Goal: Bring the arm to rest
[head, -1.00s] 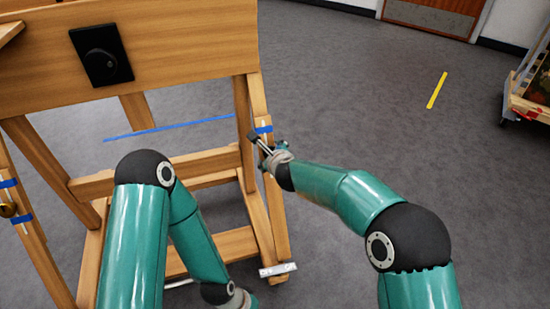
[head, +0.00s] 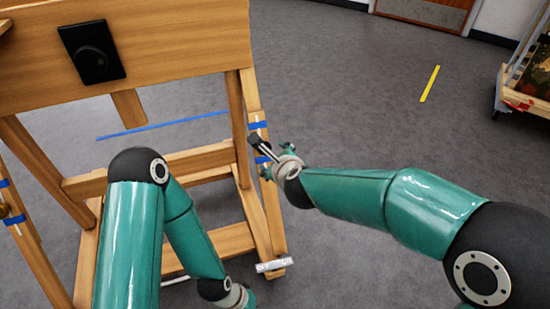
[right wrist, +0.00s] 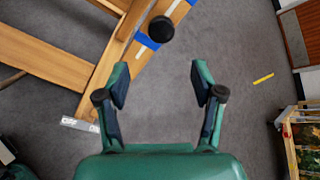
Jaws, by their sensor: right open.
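My right arm reaches in from the right in the head view. Its gripper (head: 270,162) is near the right leg of a wooden easel (head: 180,160). In the right wrist view the gripper's two fingers (right wrist: 162,85) stand apart with only grey floor between them. My left arm (head: 135,235) is folded in front of the easel. Its gripper is mostly cut off at the bottom edge.
A black knob plate (head: 92,51) is on the easel's board. Blue tape (head: 262,160) wraps the right leg. A wooden cart (head: 525,92) stands far right. A yellow strip (head: 430,83) lies on the floor (head: 350,100), which is clear to the right of the easel.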

